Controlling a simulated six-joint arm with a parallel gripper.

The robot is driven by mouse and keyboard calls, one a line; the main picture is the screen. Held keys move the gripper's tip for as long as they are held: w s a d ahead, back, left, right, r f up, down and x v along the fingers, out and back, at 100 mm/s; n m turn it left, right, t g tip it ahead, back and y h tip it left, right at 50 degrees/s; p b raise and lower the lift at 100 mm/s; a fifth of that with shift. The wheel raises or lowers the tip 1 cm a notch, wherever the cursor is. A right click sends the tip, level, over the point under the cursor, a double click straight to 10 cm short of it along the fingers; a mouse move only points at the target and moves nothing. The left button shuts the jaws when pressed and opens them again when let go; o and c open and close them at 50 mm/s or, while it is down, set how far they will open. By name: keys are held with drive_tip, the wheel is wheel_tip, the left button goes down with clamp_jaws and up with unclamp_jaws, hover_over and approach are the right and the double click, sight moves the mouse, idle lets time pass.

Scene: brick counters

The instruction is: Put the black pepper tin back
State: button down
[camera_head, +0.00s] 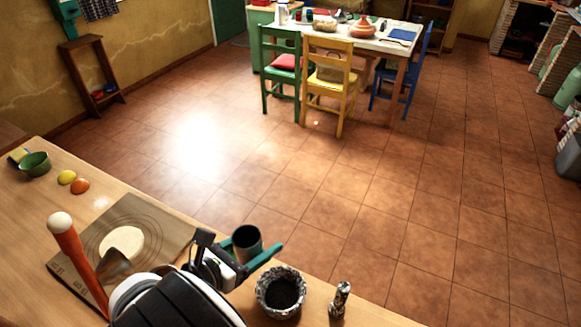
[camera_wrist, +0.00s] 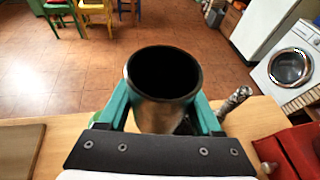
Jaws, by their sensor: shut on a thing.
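My gripper (camera_head: 249,254) is shut on a dark, open-topped metal tin (camera_head: 247,238), with one teal finger on each side of it. In the wrist view the tin (camera_wrist: 163,88) stands between the fingers, mouth facing the camera, with a black inside and a shiny metal side. No label shows, so I cannot read whether it is the black pepper tin. It is by the far edge of the wooden counter (camera_head: 150,214); I cannot tell its height above it. Its base is hidden.
A patterned bowl (camera_head: 281,293) with a dark inside and a small patterned upright piece (camera_head: 340,299) stand to the right. A laid table (camera_head: 385,45) stands across the room.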

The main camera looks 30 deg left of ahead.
drive_tip(key=s+a+f, duration=0.3)
drive_tip(key=s+f, duration=0.4)
drive_tip(key=s, duration=0.3)
drive_tip(key=shift+y, duration=0.3)
wheel_tip(320, 180, down, 10)
drive_tip(key=shift+w+d+r, duration=0.1)
drive_tip(key=shift+r, duration=0.15)
drive_tip(key=shift+c, duration=0.3)
unclamp_jaws()
drive_tip(key=shift+f, duration=0.1)
